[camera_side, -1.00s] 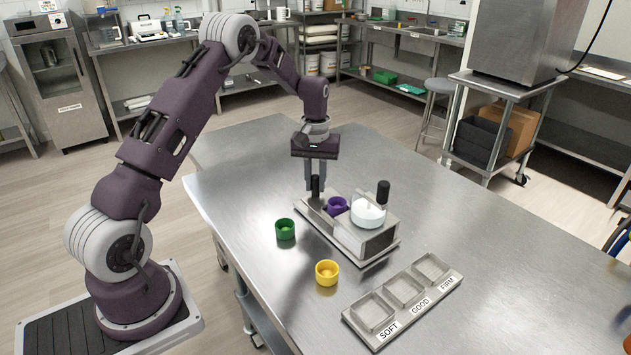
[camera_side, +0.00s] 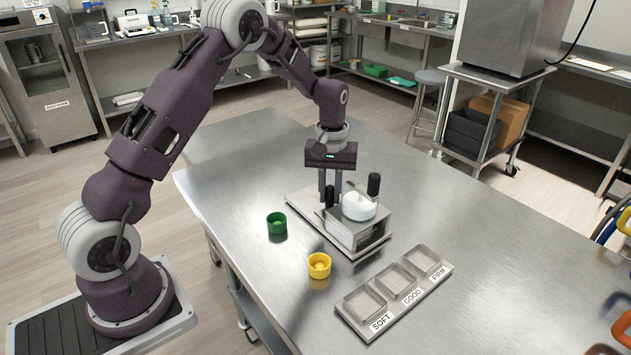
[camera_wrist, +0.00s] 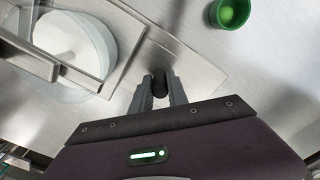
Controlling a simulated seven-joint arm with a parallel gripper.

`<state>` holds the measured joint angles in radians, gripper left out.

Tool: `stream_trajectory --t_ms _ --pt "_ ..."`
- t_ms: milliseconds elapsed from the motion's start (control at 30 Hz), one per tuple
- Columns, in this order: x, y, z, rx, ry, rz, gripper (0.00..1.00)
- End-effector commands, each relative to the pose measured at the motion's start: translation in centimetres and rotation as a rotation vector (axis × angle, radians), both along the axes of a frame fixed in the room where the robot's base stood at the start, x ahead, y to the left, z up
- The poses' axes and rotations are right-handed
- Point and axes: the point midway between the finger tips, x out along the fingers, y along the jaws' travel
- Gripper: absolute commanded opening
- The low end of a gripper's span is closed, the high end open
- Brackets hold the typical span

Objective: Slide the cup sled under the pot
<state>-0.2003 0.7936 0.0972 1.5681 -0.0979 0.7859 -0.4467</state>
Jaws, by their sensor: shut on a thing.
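My gripper (camera_side: 330,196) is shut on the black upright handle (camera_wrist: 158,83) of the cup sled, close beside the pot. The pot (camera_side: 359,208) is a clear vessel with white contents and a black knob (camera_side: 374,184). It sits on top of the metal depositor stand (camera_side: 352,232). The pot also shows at the upper left of the wrist view (camera_wrist: 75,45). The metal base plate (camera_side: 300,201) lies bare behind my gripper. The sled's body and the purple cup are hidden from view; I cannot see whether the cup is under the pot.
A green cup (camera_side: 277,223) and a yellow cup (camera_side: 319,266) stand on the steel table left and in front of the depositor. A three-compartment tray (camera_side: 394,290) labelled SOFT, GOOD and FIRM lies at the front right. The table's right side (camera_side: 470,215) is clear.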

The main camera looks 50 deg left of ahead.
Motion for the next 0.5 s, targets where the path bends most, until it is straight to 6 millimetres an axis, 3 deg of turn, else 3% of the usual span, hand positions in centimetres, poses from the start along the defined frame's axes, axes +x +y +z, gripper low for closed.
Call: stream_trajectory --t_ms 100,400,433,500 --pt "0.11 -1.05 0.12 0.000 -0.004 -0.001 0.00" --pt "0.10 -1.39 0.11 -0.004 -0.004 -0.002 0.00" --pt "0.11 -1.39 0.10 -0.004 -0.004 -0.002 0.26" --pt "0.09 -1.34 0.09 -0.003 -0.003 -0.002 0.39"
